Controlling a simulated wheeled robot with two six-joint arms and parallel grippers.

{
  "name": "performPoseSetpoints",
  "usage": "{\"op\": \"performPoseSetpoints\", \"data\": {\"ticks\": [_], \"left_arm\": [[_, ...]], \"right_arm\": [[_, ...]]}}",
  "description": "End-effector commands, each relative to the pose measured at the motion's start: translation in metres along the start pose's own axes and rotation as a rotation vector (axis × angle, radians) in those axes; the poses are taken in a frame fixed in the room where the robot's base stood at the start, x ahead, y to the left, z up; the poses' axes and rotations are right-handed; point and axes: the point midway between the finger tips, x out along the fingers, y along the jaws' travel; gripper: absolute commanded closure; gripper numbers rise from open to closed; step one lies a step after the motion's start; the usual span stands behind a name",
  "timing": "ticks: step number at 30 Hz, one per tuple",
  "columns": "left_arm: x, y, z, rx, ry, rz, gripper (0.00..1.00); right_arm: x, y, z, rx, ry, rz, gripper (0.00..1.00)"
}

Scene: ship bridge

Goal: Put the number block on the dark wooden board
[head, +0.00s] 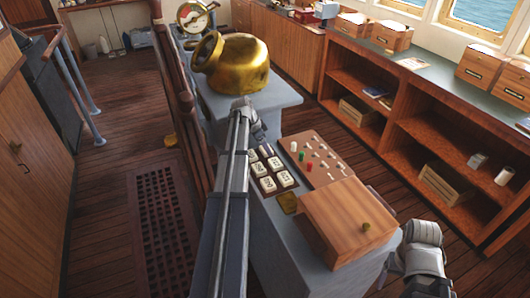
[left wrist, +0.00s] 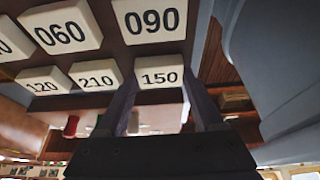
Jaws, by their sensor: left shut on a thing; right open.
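My left gripper (head: 260,136) reaches over the far end of the white number blocks (head: 267,185) on the grey console. In the left wrist view its fingers (left wrist: 160,100) are shut on the block marked 150 (left wrist: 160,76). The dark wooden board (left wrist: 106,52) shows behind the blocks 090 (left wrist: 150,20), 060 (left wrist: 62,25), 210 (left wrist: 96,75) and 120 (left wrist: 43,80). I cannot tell whether the 150 block touches the board. My right gripper (head: 423,236) is open and empty beside the wooden box.
A reddish peg board (head: 322,174) with coloured pegs lies right of the blocks. A wooden box (head: 347,212) with a knob stands at the near end. A brass binnacle (head: 237,66) stands beyond my left gripper. A wooden rail (head: 187,105) runs along the left.

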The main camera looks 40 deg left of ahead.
Motion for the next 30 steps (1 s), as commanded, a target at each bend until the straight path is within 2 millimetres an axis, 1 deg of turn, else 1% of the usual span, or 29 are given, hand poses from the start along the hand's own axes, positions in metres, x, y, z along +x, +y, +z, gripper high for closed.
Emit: {"op": "performPoseSetpoints", "data": {"ticks": [1,7,11,12,20,30], "left_arm": [[0.0029,0.0000,0.0012,0.000,0.000,0.000,0.93],[0.0007,0.0000,0.0003,0.000,0.000,0.000,0.93],[0.0045,0.0000,0.0019,0.000,0.000,0.000,0.93],[0.0045,0.0000,0.0019,0.000,0.000,0.000,0.30],[0.0034,0.0000,0.0014,0.000,0.000,0.000,0.02],[0.0014,0.0000,0.0006,0.000,0.000,0.000,0.02]], "right_arm": [[0.0031,-0.0003,-0.0002,0.000,0.000,0.000,0.24],[0.0008,-0.0001,0.0000,0.000,0.000,0.000,0.24],[0.0048,-0.0005,-0.0003,0.000,0.000,0.000,0.24],[0.0049,-0.0005,-0.0003,0.000,0.000,0.000,0.24],[0.0037,-0.0004,-0.0002,0.000,0.000,0.000,0.24],[0.0015,-0.0001,-0.0001,0.000,0.000,0.000,0.24]]}}
